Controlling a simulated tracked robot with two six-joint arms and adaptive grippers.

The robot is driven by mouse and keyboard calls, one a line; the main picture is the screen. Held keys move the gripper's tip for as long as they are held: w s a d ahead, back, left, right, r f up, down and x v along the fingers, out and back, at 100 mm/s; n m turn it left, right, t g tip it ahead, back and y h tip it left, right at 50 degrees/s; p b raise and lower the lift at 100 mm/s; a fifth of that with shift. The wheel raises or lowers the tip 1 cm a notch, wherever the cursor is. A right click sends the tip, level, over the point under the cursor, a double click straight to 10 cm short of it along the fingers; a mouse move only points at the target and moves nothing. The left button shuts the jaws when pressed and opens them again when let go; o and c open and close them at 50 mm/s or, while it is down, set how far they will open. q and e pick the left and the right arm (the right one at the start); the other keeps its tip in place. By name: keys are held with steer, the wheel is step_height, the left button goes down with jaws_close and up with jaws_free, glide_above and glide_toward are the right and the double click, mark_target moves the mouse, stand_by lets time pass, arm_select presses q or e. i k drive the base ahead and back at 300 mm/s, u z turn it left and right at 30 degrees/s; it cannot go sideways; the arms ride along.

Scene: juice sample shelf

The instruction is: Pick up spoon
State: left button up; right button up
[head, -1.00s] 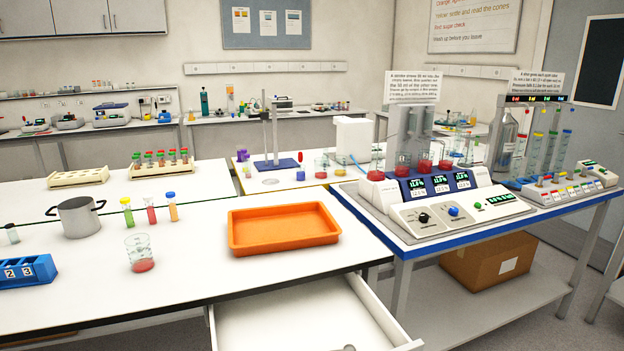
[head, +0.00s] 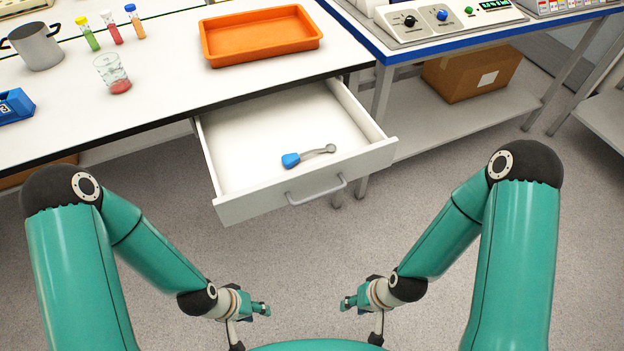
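A spoon (head: 308,155) with a blue handle end and a grey metal bowl lies in the open white drawer (head: 236,134). Its blue end points left and its metal end points right. My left gripper (head: 258,322) and my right gripper (head: 352,318) hang low in front of the drawer, near the bottom of the head view. Both are apart from the spoon and the drawer. Both are small and seen from above, so their finger gaps cannot be made out.
The drawer front has a grey handle (head: 318,190). On the white table above stand an orange tray (head: 262,57), a beaker with red liquid (head: 114,76), several capped tubes (head: 112,28) and a grey pot (head: 36,50). A cardboard box (head: 470,72) sits on the right shelf. The floor between my arms is clear.

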mark_target(289, 161)
steer(key=z, duration=1.05)
steer(key=k, duration=1.2)
steer(key=u, duration=1.15)
steer(key=i, duration=1)
steer(key=u, duration=0.05)
